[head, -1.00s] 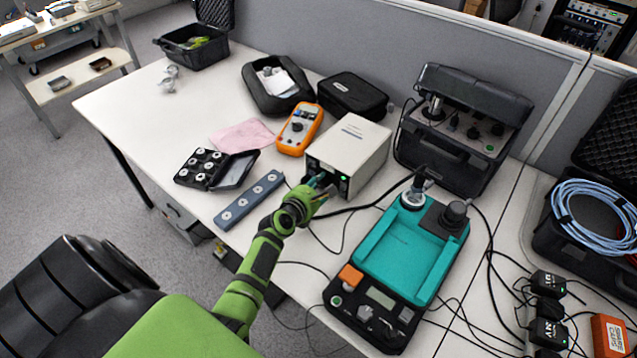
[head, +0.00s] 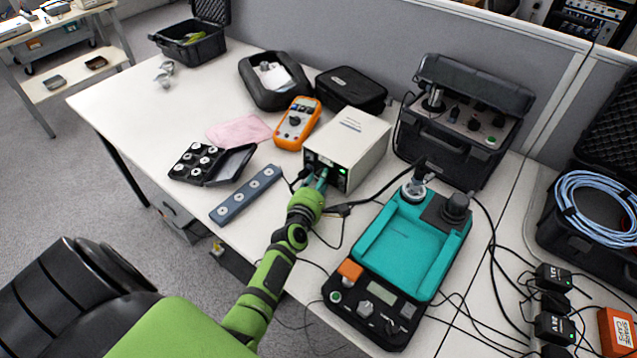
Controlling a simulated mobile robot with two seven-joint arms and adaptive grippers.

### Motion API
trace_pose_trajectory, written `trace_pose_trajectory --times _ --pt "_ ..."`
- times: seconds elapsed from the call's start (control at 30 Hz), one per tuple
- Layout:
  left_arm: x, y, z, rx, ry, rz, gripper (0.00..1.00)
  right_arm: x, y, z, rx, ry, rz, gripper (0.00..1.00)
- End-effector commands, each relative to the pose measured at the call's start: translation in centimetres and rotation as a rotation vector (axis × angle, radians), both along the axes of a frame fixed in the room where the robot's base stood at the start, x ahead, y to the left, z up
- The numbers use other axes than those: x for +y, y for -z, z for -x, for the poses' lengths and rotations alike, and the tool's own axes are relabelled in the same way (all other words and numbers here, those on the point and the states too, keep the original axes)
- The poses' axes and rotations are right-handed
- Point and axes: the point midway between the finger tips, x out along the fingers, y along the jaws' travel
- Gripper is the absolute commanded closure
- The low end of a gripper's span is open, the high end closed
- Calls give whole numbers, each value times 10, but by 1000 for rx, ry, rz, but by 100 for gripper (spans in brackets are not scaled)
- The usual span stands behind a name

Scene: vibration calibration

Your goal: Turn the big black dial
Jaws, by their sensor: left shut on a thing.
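The beige instrument box (head: 352,146) stands mid-table, its front panel facing me with a lit green indicator. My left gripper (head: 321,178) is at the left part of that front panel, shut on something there. The gripped part is most likely the big black dial, but my fingers hide it, so its turn angle cannot be seen. My green left arm reaches up to it from the bottom of the head view. My right gripper is not in the view.
A teal calibrator unit (head: 404,246) stands right of my arm, with black cables between. An orange multimeter (head: 298,123), a dark blue bar (head: 245,195) and a black case of discs (head: 208,163) lie left of the box. A black case (head: 462,130) stands behind right.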

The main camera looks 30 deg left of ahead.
Motion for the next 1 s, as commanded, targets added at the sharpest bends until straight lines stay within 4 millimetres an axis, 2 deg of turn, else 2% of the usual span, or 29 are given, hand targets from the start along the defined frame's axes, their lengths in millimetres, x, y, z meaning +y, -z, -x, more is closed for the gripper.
trace_pose_trajectory --times 0.03,0.43,0.47,0.5,0.87,1.0 --pt "-3 8 2 15 7 1 95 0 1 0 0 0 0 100" --pt "-3 8 3 17 7 -5 95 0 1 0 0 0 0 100" --pt "-3 8 3 17 7 -5 58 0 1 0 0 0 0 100" --pt "-3 8 3 17 7 -5 42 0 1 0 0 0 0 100" --pt "-1 3 1 7 2 1 41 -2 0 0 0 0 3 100" --pt "0 -3 1 9 1 85 41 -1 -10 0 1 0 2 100"
